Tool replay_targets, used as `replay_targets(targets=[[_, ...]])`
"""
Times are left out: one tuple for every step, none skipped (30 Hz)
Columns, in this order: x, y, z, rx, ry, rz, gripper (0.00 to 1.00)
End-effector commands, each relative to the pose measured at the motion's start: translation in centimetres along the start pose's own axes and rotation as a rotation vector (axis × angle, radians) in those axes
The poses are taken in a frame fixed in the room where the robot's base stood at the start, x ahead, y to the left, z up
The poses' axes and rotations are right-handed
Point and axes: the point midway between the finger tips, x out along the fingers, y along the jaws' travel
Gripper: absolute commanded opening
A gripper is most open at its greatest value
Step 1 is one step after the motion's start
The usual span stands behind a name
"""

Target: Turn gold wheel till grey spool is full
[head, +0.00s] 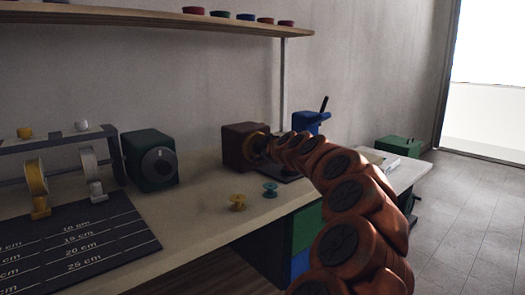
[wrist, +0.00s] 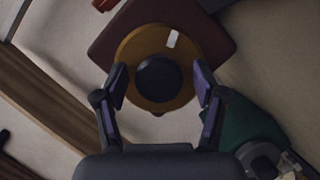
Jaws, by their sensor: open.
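The gold wheel (wrist: 133,52) has a black hub (wrist: 158,79) and a white mark near its rim. It is mounted on a dark red box (wrist: 207,35). In the head view only a gold edge (head: 257,141) of it shows, on the dark red box (head: 236,147) on the bench. My gripper (wrist: 161,84) is open, with one finger on either side of the wheel's lower part; I cannot tell whether they touch it. My orange arm hides most of the gripper in the head view. A pale grey spool (head: 89,161) hangs on the rack at left; its fill is too small to judge.
A gold spool hangs on the rack (head: 62,141). A green box with a dial (head: 150,160) stands between rack and red box. Small yellow (head: 238,202) and teal (head: 270,189) spools stand on the bench (head: 195,215). A shelf (head: 130,16) runs above.

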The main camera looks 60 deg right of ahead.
Motion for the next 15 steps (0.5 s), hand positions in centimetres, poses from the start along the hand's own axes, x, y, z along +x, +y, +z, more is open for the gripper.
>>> replay_targets(targets=[[0.05, 0.00, -0.02, 0.000, 0.000, 0.000, 0.70], [0.05, 0.01, -0.02, 0.000, 0.000, 0.000, 0.70], [0.04, 0.02, -0.03, 0.000, 0.000, 0.000, 0.70], [0.03, 0.03, -0.03, 0.000, 0.000, 0.001, 0.70], [0.02, 0.03, -0.02, 0.000, 0.000, 0.001, 0.70], [0.02, 0.04, -0.02, 0.000, 0.000, 0.001, 0.70], [0.01, 0.05, -0.02, 0.000, 0.000, 0.001, 0.70], [0.01, 0.05, -0.01, 0.000, 0.000, 0.001, 0.67], [0.01, 0.05, -0.01, 0.000, 0.000, 0.001, 0.63], [0.01, 0.06, 0.00, 0.000, 0.000, 0.001, 0.60], [0.00, 0.06, 0.00, 0.000, 0.000, 0.001, 0.57], [0.00, 0.07, 0.00, 0.000, 0.000, 0.001, 0.53], [0.00, 0.07, 0.00, 0.000, 0.000, 0.001, 0.50], [0.00, 0.07, 0.00, 0.000, 0.000, 0.001, 0.46], [0.00, 0.07, 0.00, 0.000, 0.000, 0.001, 0.42]])
